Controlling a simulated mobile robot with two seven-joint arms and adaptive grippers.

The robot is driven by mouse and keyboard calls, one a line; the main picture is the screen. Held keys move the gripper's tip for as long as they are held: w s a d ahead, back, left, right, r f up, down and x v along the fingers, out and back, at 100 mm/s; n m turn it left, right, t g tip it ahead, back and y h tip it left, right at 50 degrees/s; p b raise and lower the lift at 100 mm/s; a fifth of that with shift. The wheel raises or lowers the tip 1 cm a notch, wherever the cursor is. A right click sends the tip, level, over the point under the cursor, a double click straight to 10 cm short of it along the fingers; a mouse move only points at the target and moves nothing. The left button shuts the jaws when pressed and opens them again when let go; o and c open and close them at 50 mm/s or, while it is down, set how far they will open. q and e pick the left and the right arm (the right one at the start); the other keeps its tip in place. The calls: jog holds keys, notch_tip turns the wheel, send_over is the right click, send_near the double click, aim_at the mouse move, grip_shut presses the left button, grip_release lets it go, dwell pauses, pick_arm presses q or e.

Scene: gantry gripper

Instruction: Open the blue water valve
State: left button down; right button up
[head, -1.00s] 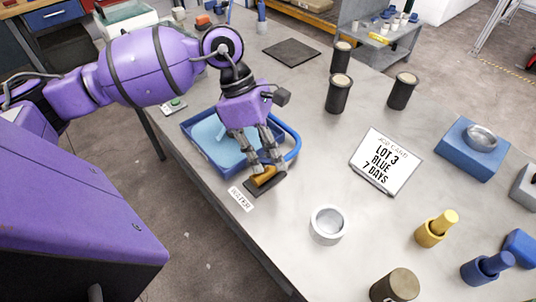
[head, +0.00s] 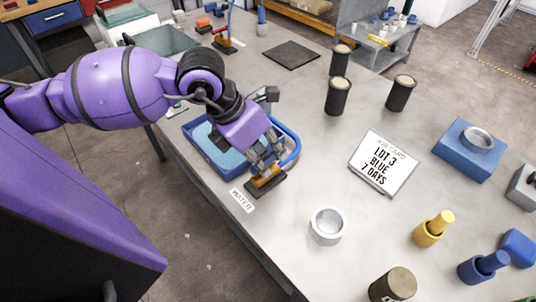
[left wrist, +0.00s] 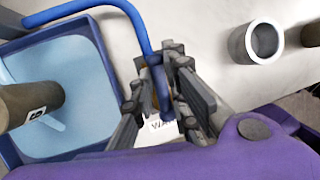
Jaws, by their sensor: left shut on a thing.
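The water valve (head: 266,181) has a brass-coloured body on a dark base near the front edge of the table, by the WATER label (head: 241,200). Its blue handle (left wrist: 158,88) shows in the left wrist view between the fingers. My left gripper (head: 263,163) is shut on this handle, coming down from above. It also shows in the left wrist view (left wrist: 158,72). A blue pipe (head: 291,149) curves from the valve area to the blue tub (head: 221,172), which has a pale blue inside. The fingers hide much of the handle in the head view. My right gripper is not in view.
A white cup (head: 328,226) stands right of the valve, with a job card (head: 384,162) behind it. Several dark cylinders, including one (head: 338,96), stand further back. A brown cylinder (left wrist: 28,105) overlaps the tub in the left wrist view. The table between valve and card is clear.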

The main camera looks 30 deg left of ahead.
pick_arm(q)
jog(key=shift+w+r+n, duration=0.1)
jog(key=shift+r+n, duration=0.05)
jog(key=shift+n, duration=0.35)
jog(key=shift+a+t, duration=0.1)
jog(key=shift+t, duration=0.2)
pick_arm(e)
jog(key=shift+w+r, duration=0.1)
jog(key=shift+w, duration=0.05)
pick_arm(q)
jog(key=c, duration=1.8)
grip_release()
jog(key=shift+c, duration=0.2)
jog(key=shift+o, duration=0.4)
jog(key=shift+a, duration=0.1)
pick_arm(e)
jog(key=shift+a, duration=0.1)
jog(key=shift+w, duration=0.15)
pick_arm(q)
jog(key=v, duration=1.2)
jog(key=shift+d, duration=0.2)
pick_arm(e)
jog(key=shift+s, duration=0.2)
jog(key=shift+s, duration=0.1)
